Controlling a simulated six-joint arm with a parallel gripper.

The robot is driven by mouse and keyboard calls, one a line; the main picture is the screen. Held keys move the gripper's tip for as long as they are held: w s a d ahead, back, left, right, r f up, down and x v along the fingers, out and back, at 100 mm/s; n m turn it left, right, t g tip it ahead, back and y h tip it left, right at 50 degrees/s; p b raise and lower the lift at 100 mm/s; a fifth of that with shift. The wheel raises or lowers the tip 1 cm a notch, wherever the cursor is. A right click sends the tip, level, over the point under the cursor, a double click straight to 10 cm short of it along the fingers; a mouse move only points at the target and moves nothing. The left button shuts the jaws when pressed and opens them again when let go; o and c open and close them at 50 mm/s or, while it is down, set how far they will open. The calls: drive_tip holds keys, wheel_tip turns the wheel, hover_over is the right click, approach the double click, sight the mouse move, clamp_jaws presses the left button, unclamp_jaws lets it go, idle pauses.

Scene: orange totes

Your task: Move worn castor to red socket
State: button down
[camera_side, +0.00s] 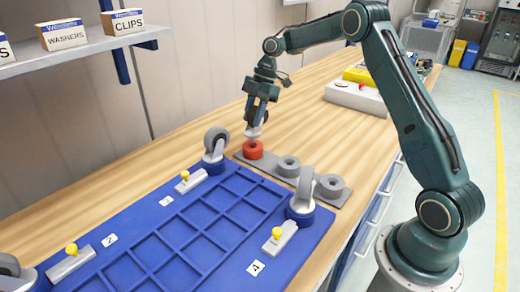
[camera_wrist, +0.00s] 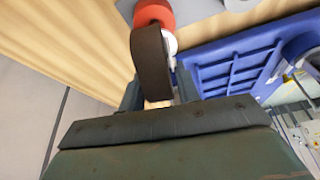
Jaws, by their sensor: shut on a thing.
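My gripper (camera_side: 256,118) is shut on the worn castor (camera_wrist: 150,62), directly above the red socket (camera_side: 253,149). In the wrist view the castor shows a dark brown wheel and a pale metal bracket, and its far end meets the red socket (camera_wrist: 154,12). In the side view the castor (camera_side: 253,132) is mostly hidden by the fingers; its pale lower part is at the socket's top. I cannot tell whether it is seated in the socket or just above it. My gripper's fingers (camera_wrist: 158,95) flank the wheel.
The red socket shares a grey rack (camera_side: 312,184) with grey sockets (camera_side: 288,166). A blue tote base (camera_side: 175,235) with castors (camera_side: 303,196) and yellow-knobbed levers (camera_side: 190,181) lies in front. A shelf (camera_side: 75,52) with boxes hangs at left.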

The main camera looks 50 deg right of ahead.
drive_tip(key=shift+f, duration=2.05)
idle(1.3)
drive_tip(key=c, duration=0.9)
unclamp_jaws()
drive_tip(key=shift+v, duration=3.75)
